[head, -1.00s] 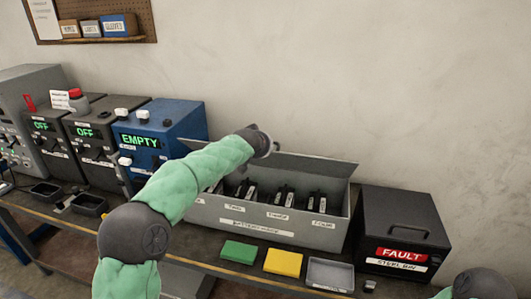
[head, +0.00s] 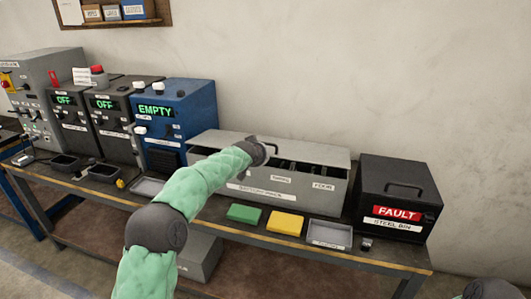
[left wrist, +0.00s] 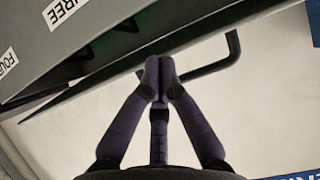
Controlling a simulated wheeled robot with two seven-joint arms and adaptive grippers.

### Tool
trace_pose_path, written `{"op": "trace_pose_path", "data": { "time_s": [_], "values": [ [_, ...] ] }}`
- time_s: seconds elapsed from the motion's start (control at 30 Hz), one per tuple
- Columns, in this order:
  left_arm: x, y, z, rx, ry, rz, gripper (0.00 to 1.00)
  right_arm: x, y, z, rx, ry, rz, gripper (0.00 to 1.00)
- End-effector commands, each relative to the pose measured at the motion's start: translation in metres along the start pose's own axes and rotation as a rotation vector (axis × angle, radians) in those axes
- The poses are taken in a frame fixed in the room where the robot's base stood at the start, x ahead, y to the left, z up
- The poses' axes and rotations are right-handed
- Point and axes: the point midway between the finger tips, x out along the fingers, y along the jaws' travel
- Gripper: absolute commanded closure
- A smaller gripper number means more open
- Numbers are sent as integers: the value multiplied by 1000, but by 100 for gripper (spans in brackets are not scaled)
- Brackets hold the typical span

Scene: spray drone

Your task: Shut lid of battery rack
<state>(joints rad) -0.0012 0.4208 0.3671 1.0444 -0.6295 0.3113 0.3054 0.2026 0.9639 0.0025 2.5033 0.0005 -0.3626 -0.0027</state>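The grey battery rack (head: 303,198) stands on the bench in the head view. Its lid (head: 310,150) is tilted far down over the box, with a gap along the front where dark battery tops show. In the left wrist view, the lid's edge (left wrist: 100,88) and a dark bar handle (left wrist: 212,66) are close to my left gripper (left wrist: 158,65). Its fingers are together with nothing visible between them, their tips at the lid and apparently touching it. In the head view my left wrist hides most of this gripper. My right gripper is out of view.
A black steel bin (head: 398,197) marked FAULT stands right of the rack. Green (head: 243,213) and yellow (head: 286,223) pads and a grey tray (head: 330,234) lie in front. A blue EMPTY unit (head: 175,115) stands to the left.

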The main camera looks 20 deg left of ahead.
Motion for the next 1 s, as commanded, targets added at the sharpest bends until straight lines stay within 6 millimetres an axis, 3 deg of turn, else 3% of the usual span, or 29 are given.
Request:
{"op": "trace_pose_path", "data": {
  "time_s": [0.1,0.37,0.83,1.0],
  "values": [
    [9,-2,10,0,0,-2,100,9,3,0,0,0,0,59],
    [14,-2,14,0,1,-2,100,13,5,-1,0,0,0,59],
    [12,-2,11,0,3,-2,100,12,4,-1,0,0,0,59],
    [2,-3,-2,-2,5,-2,100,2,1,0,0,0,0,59]
  ]
}}
